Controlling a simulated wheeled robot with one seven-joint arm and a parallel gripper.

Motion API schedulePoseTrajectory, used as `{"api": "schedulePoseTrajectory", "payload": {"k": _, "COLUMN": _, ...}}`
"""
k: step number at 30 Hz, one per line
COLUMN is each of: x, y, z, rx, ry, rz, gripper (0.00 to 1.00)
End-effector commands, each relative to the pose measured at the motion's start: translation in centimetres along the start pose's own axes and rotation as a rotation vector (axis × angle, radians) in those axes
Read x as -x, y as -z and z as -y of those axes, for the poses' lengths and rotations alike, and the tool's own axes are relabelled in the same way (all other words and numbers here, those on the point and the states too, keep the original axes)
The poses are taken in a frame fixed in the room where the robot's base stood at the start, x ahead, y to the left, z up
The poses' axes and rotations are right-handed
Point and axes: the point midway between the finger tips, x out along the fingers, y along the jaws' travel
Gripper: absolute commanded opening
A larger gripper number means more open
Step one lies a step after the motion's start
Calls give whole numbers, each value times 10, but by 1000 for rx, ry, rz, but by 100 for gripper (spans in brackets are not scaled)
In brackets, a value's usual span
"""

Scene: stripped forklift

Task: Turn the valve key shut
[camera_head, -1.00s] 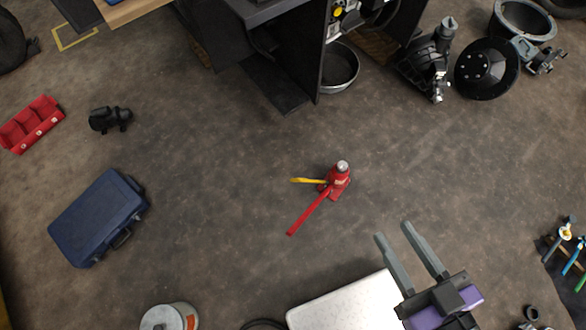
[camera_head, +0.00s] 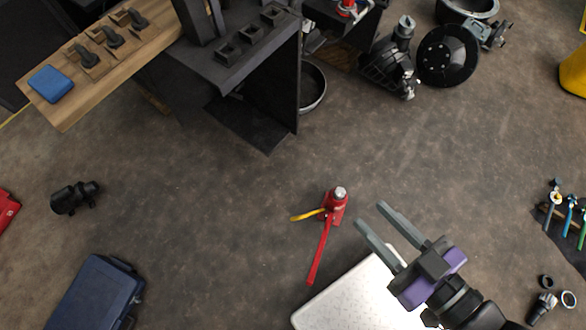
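A red bottle jack (camera_head: 337,203) stands upright on the floor near the middle of the head view. A yellow key (camera_head: 308,215) sticks out from its base to the left; it looks like the valve key. A long red handle (camera_head: 319,252) reaches from the jack toward the bottom of the picture. My gripper (camera_head: 370,214) is to the right of the jack, its two grey fingers spread apart with nothing between them. The fingertips point up and left and look apart from the jack. I cannot tell their height above the floor.
My white base top is below the gripper. A dark forklift body (camera_head: 240,50) stands at the top, with a wooden board (camera_head: 100,85) beside it. A blue case (camera_head: 95,298) and a black part (camera_head: 75,197) lie at left. Tools (camera_head: 565,215) lie at right. Floor around the jack is clear.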

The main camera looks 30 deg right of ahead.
Motion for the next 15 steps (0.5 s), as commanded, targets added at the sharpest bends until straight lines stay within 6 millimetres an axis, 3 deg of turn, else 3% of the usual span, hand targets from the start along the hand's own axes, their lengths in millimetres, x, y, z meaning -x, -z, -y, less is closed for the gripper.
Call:
{"api": "schedulePoseTrajectory", "payload": {"k": 8, "x": -12, "y": -9, "z": 2, "rx": 4, "ry": 14, "rz": -28, "gripper": 36}}
{"api": "schedulePoseTrajectory", "payload": {"k": 15, "x": -40, "y": -18, "z": 7, "rx": 7, "ry": 34, "rz": -95, "gripper": 36}}
